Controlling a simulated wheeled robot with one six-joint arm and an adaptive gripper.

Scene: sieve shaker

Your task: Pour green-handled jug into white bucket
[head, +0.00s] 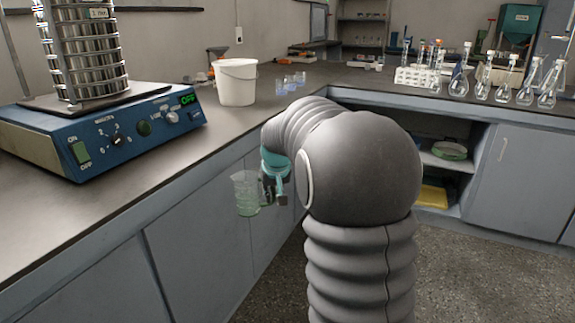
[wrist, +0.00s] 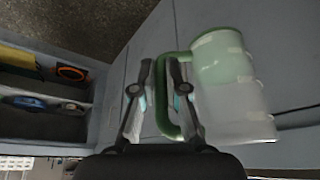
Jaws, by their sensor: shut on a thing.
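The green-handled jug (head: 247,194) is clear with a greenish lower part. It is held in the air in front of the cabinet doors, below the counter top, and looks upright in the head view. In the wrist view the jug (wrist: 232,85) shows with its green handle (wrist: 164,97) between my fingers. My gripper (head: 275,188) is shut on that handle; it also shows in the wrist view (wrist: 160,85). My arm partly hides it in the head view. The white bucket (head: 237,83) stands upright on the counter, farther back and above the jug.
A blue sieve shaker (head: 105,135) with a sieve stack stands on the left counter. Small beakers (head: 290,82) sit right of the bucket. Flasks (head: 505,88) and a tube rack (head: 418,77) line the back counter. The counter edge lies between jug and bucket.

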